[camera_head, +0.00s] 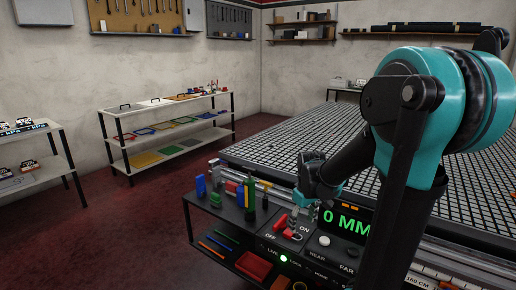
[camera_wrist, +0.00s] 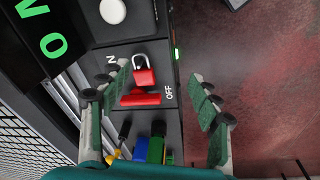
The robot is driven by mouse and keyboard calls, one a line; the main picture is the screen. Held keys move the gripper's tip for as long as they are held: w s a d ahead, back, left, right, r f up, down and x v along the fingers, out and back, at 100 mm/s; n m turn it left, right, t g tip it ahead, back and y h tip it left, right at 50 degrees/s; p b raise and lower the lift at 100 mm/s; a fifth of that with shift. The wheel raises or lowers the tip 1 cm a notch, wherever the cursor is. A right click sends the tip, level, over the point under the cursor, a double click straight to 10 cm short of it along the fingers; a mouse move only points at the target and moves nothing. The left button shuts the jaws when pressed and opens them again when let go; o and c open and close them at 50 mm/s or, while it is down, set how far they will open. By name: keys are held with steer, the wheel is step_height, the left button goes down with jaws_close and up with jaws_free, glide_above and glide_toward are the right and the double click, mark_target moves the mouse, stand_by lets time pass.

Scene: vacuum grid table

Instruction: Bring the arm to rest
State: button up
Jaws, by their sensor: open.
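My teal and black arm reaches down from the right of the head view to the control panel at the table's front edge. My gripper (camera_wrist: 162,88) is open and empty, with its green-padded fingers spread wide apart in the wrist view. Between the fingers in that view are a red switch handle (camera_wrist: 141,99) and a red padlock (camera_wrist: 144,76) on the dark panel. The handle also shows in the head view (camera_head: 281,221), close to my gripper. The fingertips are partly hidden there, and I cannot tell how high they are above the panel.
The vacuum grid table (camera_head: 300,137) fills the right and middle. Blue and green tools (camera_head: 249,193) stand upright on the panel near my gripper. A white knob (camera_head: 324,241) and a "0 MM" display (camera_head: 345,221) are close by. Red floor (camera_head: 110,235) is free at left.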

steer(key=s+d+f+m+t, duration=0.1)
steer(key=s+f+m, duration=0.1)
steer(key=s, duration=0.5)
steer(key=s+d+f+m+t, duration=0.1)
steer(key=s+f+m, duration=0.2)
steer(key=s, duration=0.4)
steer(key=shift+s+m+t, duration=0.2)
steer(key=shift+m+t, duration=0.1)
steer(key=shift+m, duration=0.5)
steer(key=shift+c, duration=0.6)
